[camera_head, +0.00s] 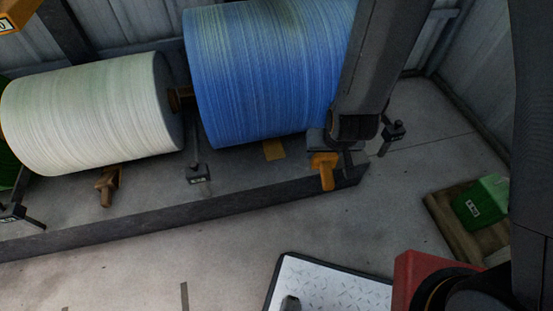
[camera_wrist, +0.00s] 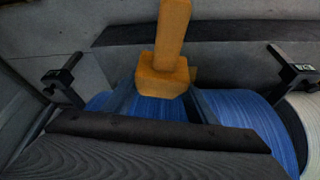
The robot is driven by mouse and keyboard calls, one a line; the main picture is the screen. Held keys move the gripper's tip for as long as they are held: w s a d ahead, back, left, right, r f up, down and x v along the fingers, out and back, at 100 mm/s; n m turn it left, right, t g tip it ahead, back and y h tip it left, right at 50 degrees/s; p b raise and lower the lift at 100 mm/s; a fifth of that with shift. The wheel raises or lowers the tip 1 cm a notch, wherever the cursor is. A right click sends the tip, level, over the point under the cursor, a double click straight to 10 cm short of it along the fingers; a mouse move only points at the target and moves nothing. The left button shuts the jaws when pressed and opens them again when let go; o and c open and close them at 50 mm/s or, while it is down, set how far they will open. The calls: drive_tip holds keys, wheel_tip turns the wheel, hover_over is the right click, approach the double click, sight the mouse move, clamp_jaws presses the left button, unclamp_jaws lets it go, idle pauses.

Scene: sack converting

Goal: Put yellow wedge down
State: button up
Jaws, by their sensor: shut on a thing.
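The yellow wedge (camera_head: 324,172) is between the fingers of my gripper (camera_wrist: 163,97), which is shut on it. In the wrist view the wedge (camera_wrist: 170,50) shows its thick block near the fingers and a narrower bar pointing away. It is at the right end of the low grey platform (camera_head: 250,195), beside the large blue roll (camera_head: 270,75). Whether its underside touches the platform cannot be told. A flat yellow patch (camera_head: 274,149) lies at the foot of the blue roll.
A white roll (camera_head: 90,115) lies left of the blue one, with an orange-brown wedge (camera_head: 107,186) before it. Dark labelled stands (camera_head: 198,173) (camera_head: 394,131) flank the blue roll.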

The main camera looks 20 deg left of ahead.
drive_tip(key=s+a+f+n+b, duration=0.15)
drive_tip(key=a+f+b, duration=0.25)
drive_tip(key=f+b, duration=0.7)
drive_tip(key=s+a+f+n+b, duration=0.15)
drive_tip(key=a+f+b, duration=0.25)
drive_tip(key=f+b, duration=0.75)
drive_tip(key=shift+m+y, duration=0.3)
drive_tip(key=w+a+b, duration=0.1)
drive_tip(key=w+a, duration=0.1)
drive_tip(key=w, duration=0.1)
drive_tip(key=w+a, duration=0.2)
drive_tip(key=w, duration=0.2)
drive_tip(key=w+a+b, duration=0.1)
drive_tip(key=w+a, duration=0.1)
drive_tip(key=w, duration=0.2)
drive_tip(key=shift+a+b, duration=0.3)
drive_tip(key=shift+a, duration=0.1)
drive_tip(key=shift+w+a+p, duration=0.35)
drive_tip(key=shift+w+a, duration=0.1)
drive_tip(key=shift+w, duration=0.3)
drive_tip(key=shift+w+a+f, duration=0.25)
drive_tip(key=shift+w+a, duration=0.1)
drive_tip(key=shift+w, duration=0.2)
drive_tip(key=shift+w+a+f, duration=0.2)
drive_tip(key=shift+w+a, duration=0.1)
drive_tip(key=shift+w, duration=0.2)
drive_tip(key=shift+f+b, duration=0.35)
drive_tip(key=shift+f, duration=0.1)
